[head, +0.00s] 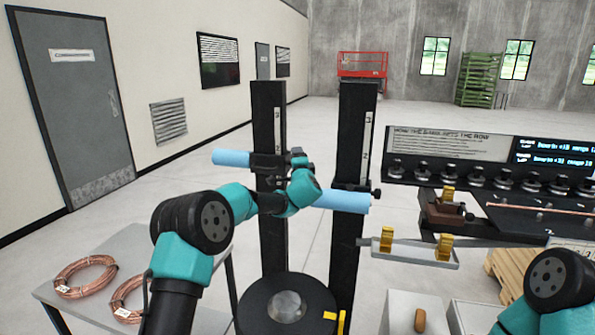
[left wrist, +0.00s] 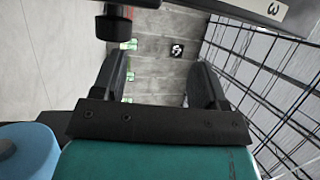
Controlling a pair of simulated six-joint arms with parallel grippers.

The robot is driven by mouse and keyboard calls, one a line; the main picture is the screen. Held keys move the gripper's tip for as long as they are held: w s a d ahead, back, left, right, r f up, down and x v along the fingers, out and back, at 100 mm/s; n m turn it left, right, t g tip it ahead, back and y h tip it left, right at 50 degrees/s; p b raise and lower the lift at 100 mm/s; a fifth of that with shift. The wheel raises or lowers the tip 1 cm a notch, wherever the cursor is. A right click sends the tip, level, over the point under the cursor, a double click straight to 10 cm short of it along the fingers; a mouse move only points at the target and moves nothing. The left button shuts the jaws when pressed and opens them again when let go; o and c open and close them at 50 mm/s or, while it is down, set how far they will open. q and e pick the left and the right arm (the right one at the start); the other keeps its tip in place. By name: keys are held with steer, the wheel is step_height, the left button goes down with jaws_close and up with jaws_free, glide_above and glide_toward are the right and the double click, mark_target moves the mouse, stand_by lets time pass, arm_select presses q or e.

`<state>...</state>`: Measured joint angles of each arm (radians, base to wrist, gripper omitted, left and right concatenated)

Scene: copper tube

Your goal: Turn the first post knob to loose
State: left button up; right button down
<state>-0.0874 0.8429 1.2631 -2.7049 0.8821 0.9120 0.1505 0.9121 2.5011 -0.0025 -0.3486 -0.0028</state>
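Two black posts stand upright, a left post (head: 268,105) and a right post (head: 358,120), each with a white scale. A blue cylinder (head: 232,158) sticks out left of the left post; another blue cylinder (head: 343,200) crosses the right post. A small dark knob (head: 376,193) is on the right post's clamp. In the left wrist view, a black knob with a red ring (left wrist: 116,24) is at upper left. My left gripper (left wrist: 158,64) is open with nothing between its fingers; the knob is above the left finger. My right gripper is out of frame; only its arm shows.
A round black base (head: 288,305) sits below the posts. Copper coils (head: 85,276) lie on a grey table at left. A panel with a row of knobs (head: 478,176) and a rail with yellow brackets (head: 415,250) are at right.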

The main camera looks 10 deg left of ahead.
arm_select(q)
steer(key=a+r+v, duration=0.1)
steer(key=v, duration=0.8)
steer(key=shift+s+r, duration=0.5)
